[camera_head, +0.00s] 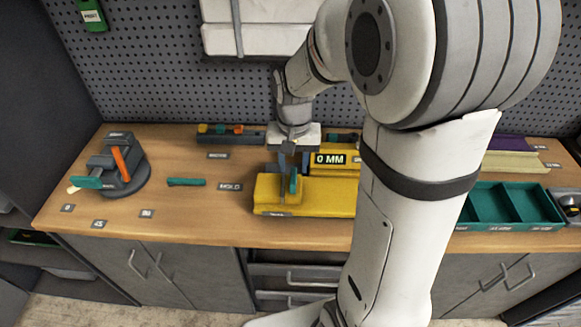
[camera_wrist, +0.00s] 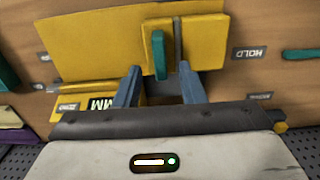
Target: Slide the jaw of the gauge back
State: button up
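The yellow gauge (camera_head: 330,197) lies on the wooden bench, with a "0 MM" display (camera_head: 330,159). Its jaw (camera_head: 270,188) is a yellow block at the left end, carrying an upright teal tab (camera_head: 293,181). In the wrist view the gauge body (camera_wrist: 100,45) spans the upper left, with the jaw (camera_wrist: 202,42) and teal tab (camera_wrist: 160,54) at upper middle. My gripper (camera_head: 293,168) is over the jaw, pointing down. Its fingers are apart in the wrist view (camera_wrist: 160,68), with the tab in line between their tips. Whether they touch it is unclear.
A grey fixture (camera_head: 120,170) with an orange lever stands at left. A small teal bar (camera_head: 186,182) lies beside a "HOLD" label (camera_head: 230,187). A teal tray (camera_head: 505,205) is at right. My arm hides the gauge's right part. A pegboard stands behind.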

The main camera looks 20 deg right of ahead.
aim_at(293, 175)
notch_tip(293, 175, down, 5)
jog(key=shift+r, duration=0.1)
dwell(0.3)
grip_shut()
dwell(0.5)
